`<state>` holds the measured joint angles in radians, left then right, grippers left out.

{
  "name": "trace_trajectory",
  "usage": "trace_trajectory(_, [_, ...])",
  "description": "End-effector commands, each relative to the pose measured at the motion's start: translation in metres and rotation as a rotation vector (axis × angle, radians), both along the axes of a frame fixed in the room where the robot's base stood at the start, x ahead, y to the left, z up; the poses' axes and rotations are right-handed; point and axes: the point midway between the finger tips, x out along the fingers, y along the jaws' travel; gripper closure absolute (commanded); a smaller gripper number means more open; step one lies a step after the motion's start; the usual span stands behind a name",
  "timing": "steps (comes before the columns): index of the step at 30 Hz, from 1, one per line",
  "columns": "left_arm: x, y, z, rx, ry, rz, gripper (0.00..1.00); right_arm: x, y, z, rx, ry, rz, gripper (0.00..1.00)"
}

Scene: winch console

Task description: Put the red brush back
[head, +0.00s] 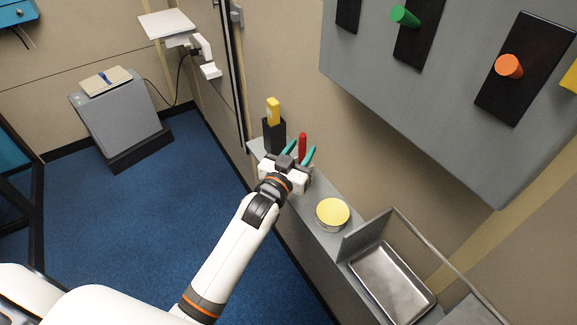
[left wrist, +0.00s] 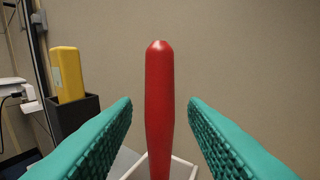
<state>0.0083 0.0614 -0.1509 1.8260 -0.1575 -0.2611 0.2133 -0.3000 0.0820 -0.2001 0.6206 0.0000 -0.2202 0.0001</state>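The red brush (head: 302,142) shows as an upright red handle on the grey ledge; its lower end is hidden behind my gripper in the head view. In the left wrist view the red handle (left wrist: 160,105) stands between the two teal fingers, with a gap on each side. My left gripper (head: 299,151) is open and not touching the handle. A thin white frame (left wrist: 186,166) shows around the handle's lower part; I cannot tell whether it holds the brush. My right gripper is not in view.
A black holder (head: 274,137) with a yellow object (head: 273,110) stands left of the brush. A round yellow-topped tin (head: 333,213) and a metal tray (head: 392,284) lie along the ledge (head: 318,239). A grey panel (head: 440,100) with coloured knobs overhangs at right.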

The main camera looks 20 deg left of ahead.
Motion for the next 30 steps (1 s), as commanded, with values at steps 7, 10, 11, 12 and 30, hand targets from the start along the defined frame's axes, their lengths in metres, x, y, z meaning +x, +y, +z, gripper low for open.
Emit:
trace_trajectory(7, [-0.055,0.006,-0.003,-0.001,0.003,0.000,0.61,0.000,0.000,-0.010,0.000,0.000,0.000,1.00])
trace_trajectory(10, [-0.074,0.008,-0.003,-0.001,0.003,0.000,0.61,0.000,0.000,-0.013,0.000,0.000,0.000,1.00])
trace_trajectory(11, [-0.079,0.009,-0.002,-0.001,0.002,0.000,0.61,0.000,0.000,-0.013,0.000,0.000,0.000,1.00])
trace_trajectory(12, [-0.086,0.010,-0.002,-0.001,0.002,0.000,0.61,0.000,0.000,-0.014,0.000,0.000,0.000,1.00])
trace_trajectory(30, [-0.107,0.012,0.001,0.000,0.000,0.000,0.61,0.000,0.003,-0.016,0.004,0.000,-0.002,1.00])
